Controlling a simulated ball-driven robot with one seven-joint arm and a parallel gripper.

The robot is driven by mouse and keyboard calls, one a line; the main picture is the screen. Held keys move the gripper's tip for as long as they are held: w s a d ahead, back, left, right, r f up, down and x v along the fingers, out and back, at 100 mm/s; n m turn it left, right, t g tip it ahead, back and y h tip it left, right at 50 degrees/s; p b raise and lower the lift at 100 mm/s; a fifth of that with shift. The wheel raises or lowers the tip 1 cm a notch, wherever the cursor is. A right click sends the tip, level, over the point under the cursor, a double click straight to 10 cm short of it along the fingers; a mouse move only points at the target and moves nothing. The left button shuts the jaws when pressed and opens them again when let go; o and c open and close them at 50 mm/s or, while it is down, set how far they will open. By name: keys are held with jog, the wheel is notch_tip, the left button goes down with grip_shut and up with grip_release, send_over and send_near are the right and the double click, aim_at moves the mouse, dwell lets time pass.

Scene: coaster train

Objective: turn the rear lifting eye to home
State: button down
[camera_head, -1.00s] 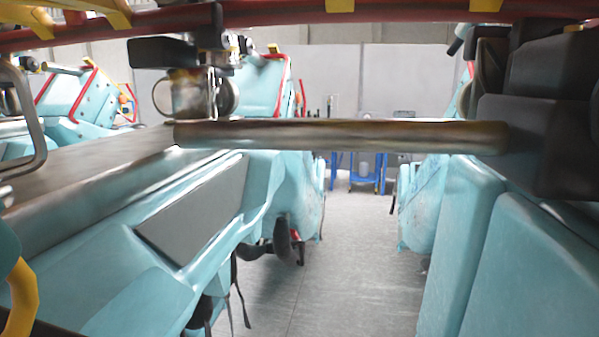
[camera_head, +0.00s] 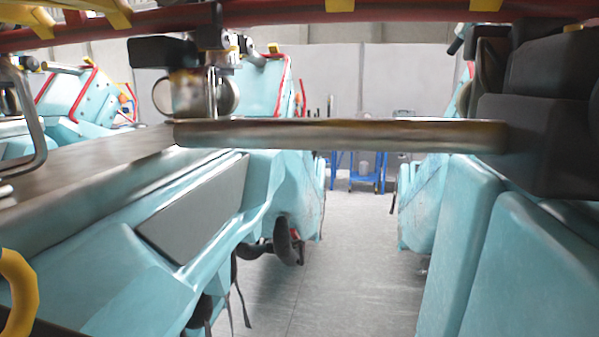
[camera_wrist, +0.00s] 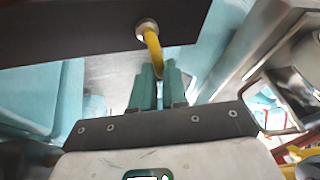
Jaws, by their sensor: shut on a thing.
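A yellow lifting eye (camera_wrist: 153,44) shows in the wrist view, its base in a pale round collar on the underside or face of a dark beam (camera_wrist: 70,30). My gripper (camera_wrist: 159,70) has two teal fingers closed on the eye's free end. The far part of the eye between the fingers is hidden. In the head view a curved yellow piece (camera_head: 20,290) at the lower left edge appears to be the same eye, cut off by the frame. My gripper is outside the head view. I cannot tell the eye's exact angle.
A metal bar (camera_head: 340,134) crosses the head view. Teal train seats (camera_head: 190,215) stand left, with more teal panels (camera_head: 525,265) at right. A grey floor aisle (camera_head: 345,265) lies open between them. Red rails with yellow clamps (camera_head: 300,12) run overhead.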

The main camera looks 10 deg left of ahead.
jog(key=shift+m, duration=0.6)
jog(key=m, duration=0.1)
jog(key=m+h, duration=0.1)
jog(key=m, duration=0.1)
jog(key=m+t+h, duration=0.1)
jog(key=shift+s+a+m, duration=0.1)
jog(key=shift+a+m, duration=0.2)
jog(key=m+h, duration=0.1)
jog(key=m, duration=0.1)
jog(key=m+h, duration=0.1)
jog(key=m, duration=0.1)
jog(key=m+h, duration=0.1)
jog(key=m, duration=0.1)
jog(key=shift+a, duration=0.35)
jog(key=m, duration=0.1)
jog(key=m+g+h, duration=0.1)
jog(key=m, duration=0.2)
jog(key=shift+w+a+r+m+g, duration=0.1)
jog(key=shift+w+a+m+g, duration=0.1)
jog(key=shift+w+m+g, duration=0.15)
jog(key=shift+m+g+h, duration=0.65)
jog(key=shift+m+h, duration=0.05)
jog(key=shift+m, duration=1.25)
jog(key=shift+w, duration=0.1)
jog(key=c, duration=1.2)
grip_release()
jog(key=shift+a, duration=0.1)
jog(key=shift+o, duration=0.2)
